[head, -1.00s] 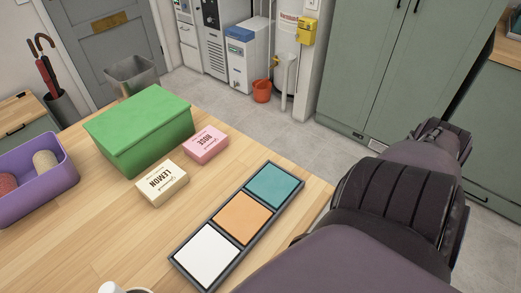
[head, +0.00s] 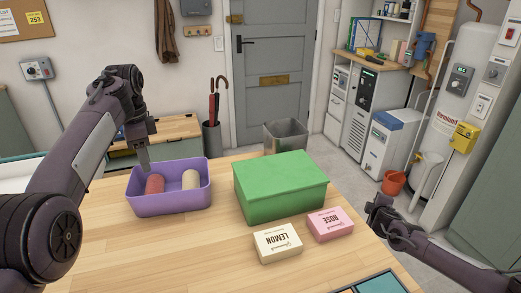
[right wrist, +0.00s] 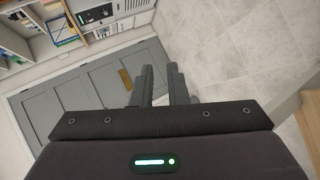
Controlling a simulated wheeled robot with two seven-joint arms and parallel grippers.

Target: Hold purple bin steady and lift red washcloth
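The purple bin (head: 175,203) stands on the wooden table at the left in the head view. Inside it lie a rolled red washcloth (head: 154,184) on the left and a rolled cream washcloth (head: 190,179) on the right. My left gripper (head: 144,168) points down at the bin's back-left rim; whether it touches the rim or is shut is unclear. My right gripper (head: 376,210) is off the table's right side, far from the bin. In the right wrist view its two fingers (right wrist: 161,85) are apart with nothing between them.
A green lidded box (head: 280,190) stands right of the bin. In front of it lie a cream LEMON box (head: 278,244) and a pink ROSE box (head: 330,224). A tray with colored squares (head: 375,284) is at the front edge. The table's front left is clear.

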